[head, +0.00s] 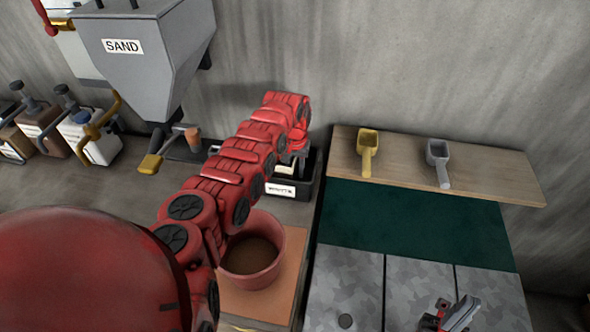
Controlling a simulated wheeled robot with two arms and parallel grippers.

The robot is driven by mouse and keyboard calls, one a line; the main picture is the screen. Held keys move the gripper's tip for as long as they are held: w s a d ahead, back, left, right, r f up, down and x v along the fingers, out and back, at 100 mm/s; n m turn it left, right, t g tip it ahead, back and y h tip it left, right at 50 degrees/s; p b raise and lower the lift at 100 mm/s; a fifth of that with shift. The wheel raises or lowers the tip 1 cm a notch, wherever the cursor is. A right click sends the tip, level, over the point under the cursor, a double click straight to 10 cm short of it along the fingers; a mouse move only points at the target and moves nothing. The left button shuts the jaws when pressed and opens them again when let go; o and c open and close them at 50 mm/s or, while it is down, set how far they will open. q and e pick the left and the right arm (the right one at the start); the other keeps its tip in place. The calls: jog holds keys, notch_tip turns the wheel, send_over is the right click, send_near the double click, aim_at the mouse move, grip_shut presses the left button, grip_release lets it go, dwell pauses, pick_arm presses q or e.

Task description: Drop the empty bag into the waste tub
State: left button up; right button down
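A black tub (304,188) with a small white label stands on the counter near the middle of the head view; the label's text is too small to read surely. My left arm reaches across from the lower left, and my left gripper (291,160) points down over the tub. Its fingers are mostly hidden by the arm and the tub, so I cannot see their opening. A pale patch shows in or beside the tub under it; I cannot tell whether it is the bag. No bag is clearly visible. My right gripper (455,314) is low at the right, above the grey panels.
A pinkish-red bucket (277,233) with brown contents stands just in front of the tub, partly behind my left arm. A grey SAND hopper (140,60) hangs at upper left, with several jugs beside it. A wooden shelf (400,183) holds a yellow scoop (367,146) and a grey scoop (438,158).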

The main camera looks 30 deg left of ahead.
pick_arm(q)
jog(key=shift+r, duration=0.1)
notch_tip(320, 180, up, 11)
jog(key=p, duration=0.7)
jog(key=shift+r, duration=0.65)
jog(key=shift+f, duration=0.1)
